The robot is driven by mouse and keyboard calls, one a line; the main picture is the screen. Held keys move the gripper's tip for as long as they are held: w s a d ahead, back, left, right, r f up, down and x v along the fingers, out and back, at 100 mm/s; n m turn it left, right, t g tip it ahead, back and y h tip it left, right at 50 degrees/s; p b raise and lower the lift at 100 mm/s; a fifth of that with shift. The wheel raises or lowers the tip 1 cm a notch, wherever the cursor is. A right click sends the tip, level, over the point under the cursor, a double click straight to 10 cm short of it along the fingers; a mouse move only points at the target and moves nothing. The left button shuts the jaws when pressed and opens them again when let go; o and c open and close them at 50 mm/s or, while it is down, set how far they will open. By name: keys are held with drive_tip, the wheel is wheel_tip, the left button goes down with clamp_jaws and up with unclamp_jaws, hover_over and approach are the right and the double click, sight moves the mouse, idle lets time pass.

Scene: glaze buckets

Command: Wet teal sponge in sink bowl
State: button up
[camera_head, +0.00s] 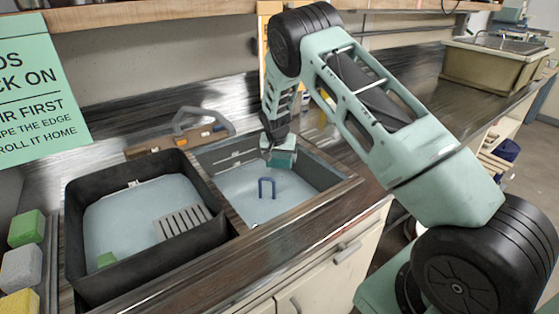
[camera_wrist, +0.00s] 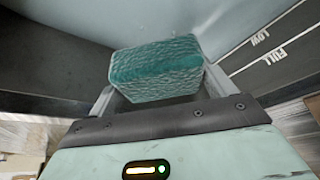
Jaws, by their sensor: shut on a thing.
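My gripper (camera_head: 277,153) is over the back of the right-hand sink bowl (camera_head: 318,195), its arm reaching in from the right. It is shut on the teal sponge (camera_head: 284,159). In the wrist view the sponge (camera_wrist: 157,69) sits between the two fingers, a textured teal block with a darker band along its face. The bowl holds pale blue water (camera_head: 245,184). The sponge appears to be above the water, but I cannot tell how large the gap is.
A grey faucet (camera_head: 205,118) is behind. Green (camera_head: 27,228), grey (camera_head: 22,267) and yellow (camera_head: 20,302) sponges lie far left.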

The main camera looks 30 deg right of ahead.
drive_tip(key=shift+r+p, duration=1)
drive_tip(key=shift+r, duration=1.3)
wheel_tip(320, 180, up, 8)
drive_tip(key=p, duration=0.3)
drive_tip(key=shift+f+p, duration=0.25)
drive_tip(key=shift+p, duration=0.15)
